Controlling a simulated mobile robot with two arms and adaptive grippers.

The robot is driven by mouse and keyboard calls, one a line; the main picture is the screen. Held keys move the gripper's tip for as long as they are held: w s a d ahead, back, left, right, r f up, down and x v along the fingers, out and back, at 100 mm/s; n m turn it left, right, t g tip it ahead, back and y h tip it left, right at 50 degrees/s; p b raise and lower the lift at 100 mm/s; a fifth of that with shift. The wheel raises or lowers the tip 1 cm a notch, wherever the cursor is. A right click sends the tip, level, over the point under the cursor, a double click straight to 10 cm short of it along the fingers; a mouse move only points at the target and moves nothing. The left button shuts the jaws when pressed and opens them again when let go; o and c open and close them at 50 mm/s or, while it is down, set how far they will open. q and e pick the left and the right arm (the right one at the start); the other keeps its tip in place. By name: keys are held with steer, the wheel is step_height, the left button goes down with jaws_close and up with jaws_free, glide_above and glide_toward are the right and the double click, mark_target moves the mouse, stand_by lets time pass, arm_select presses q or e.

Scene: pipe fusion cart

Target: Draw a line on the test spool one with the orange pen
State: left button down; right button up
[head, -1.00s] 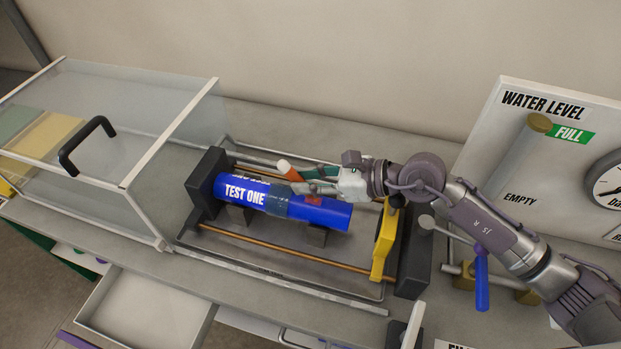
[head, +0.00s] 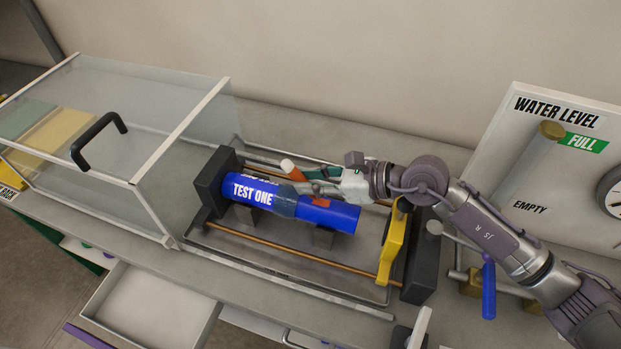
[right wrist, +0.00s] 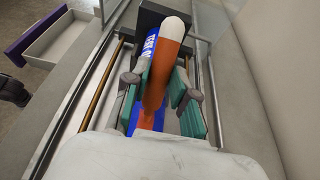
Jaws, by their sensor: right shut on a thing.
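The test spool one (head: 250,190) is a blue cylinder marked "TEST ONE", with a translucent band near its middle. It lies on supports in the cart's frame. My right gripper (head: 305,181) is just above and behind its right half, shut on the orange pen (right wrist: 158,85). In the right wrist view, the pen sits between the green finger pads, with a white end and an orange body over the spool. In the head view, an orange patch (head: 321,202) shows on or just above the spool; I cannot tell whether it is pen or mark. My left gripper is out of view.
A clear box with a black handle (head: 98,140) stands at left. A yellow clamp (head: 392,245) and dark block (head: 420,255) flank the spool's right. A blue-handled valve (head: 488,290) and water level board (head: 555,115) are farther right. An open drawer (head: 150,310) lies in front.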

steer(key=shift+s+d, duration=0.15)
steer(key=shift+d, duration=0.15)
steer(key=shift+d, duration=0.25)
steer(key=shift+s+d+b, duration=0.1)
steer(key=shift+d+b, duration=0.15)
steer(key=shift+b, duration=0.05)
steer(key=shift+a, duration=0.1)
steer(key=shift+a, duration=0.4)
steer(key=shift+w+a, duration=0.2)
steer(key=shift+a, duration=0.05)
steer(key=shift+w+a, duration=0.1)
steer(key=shift+a, duration=0.15)
steer(key=shift+d, duration=0.3)
steer(key=shift+d, duration=0.2)
